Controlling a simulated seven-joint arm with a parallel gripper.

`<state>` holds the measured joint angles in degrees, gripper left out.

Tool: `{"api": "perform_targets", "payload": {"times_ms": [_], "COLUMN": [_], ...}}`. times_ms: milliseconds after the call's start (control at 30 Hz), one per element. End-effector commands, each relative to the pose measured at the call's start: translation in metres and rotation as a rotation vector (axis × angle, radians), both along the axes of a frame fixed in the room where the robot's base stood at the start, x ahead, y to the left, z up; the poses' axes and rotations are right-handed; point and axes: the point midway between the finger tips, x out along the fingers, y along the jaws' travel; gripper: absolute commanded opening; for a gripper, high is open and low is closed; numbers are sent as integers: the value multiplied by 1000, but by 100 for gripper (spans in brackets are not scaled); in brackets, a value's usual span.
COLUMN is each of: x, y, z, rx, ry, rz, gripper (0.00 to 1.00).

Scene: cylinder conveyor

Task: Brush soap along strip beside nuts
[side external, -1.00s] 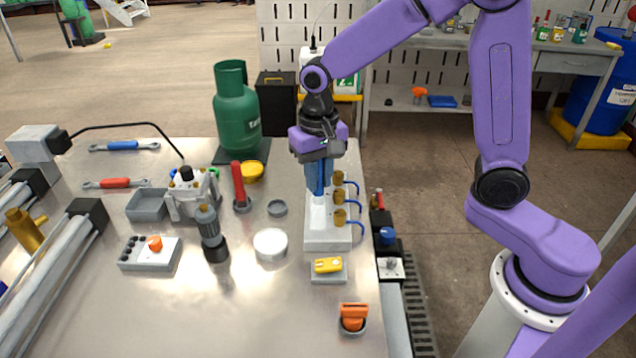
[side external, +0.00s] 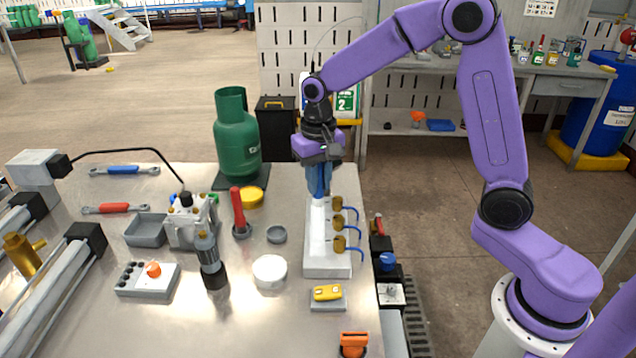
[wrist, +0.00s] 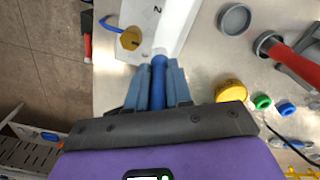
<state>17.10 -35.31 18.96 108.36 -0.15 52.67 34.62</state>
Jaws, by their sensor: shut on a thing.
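My gripper (side external: 318,182) is shut on the blue handle of a brush (wrist: 158,75) and points down over the far end of the white block. The handle stands upright between the fingers in the side view. The white strip (side external: 316,235) runs along the white block (side external: 327,268), beside a row of brass nuts (side external: 338,222) with blue tubes. One nut (wrist: 130,38) shows near the brush in the wrist view. The brush's lower end blends with the white strip, so I cannot tell whether it touches.
A white round dish (side external: 269,271) and a small grey dish (side external: 276,235) stand left of the block. A yellow device (side external: 327,293) lies in front of it. A green gas bottle (side external: 237,140) stands behind left. The table's right edge is close to the nuts.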

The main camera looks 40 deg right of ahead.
Motion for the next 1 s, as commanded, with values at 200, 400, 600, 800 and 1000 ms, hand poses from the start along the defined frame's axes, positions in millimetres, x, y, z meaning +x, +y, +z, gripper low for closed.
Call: {"api": "perform_targets", "payload": {"times_ms": [200, 400, 600, 800, 1000], "x": [-13, -26, -38, -51, -64], "y": [14, 27, 39, 52, 65], "z": [0, 0, 0, 0, 0], "rx": [0, 1, 0, 1, 0], "ry": [1, 2, 1, 0, 1], "rz": [5, 6, 6, 6, 6], "gripper": [0, 0, 0, 0, 0]}}
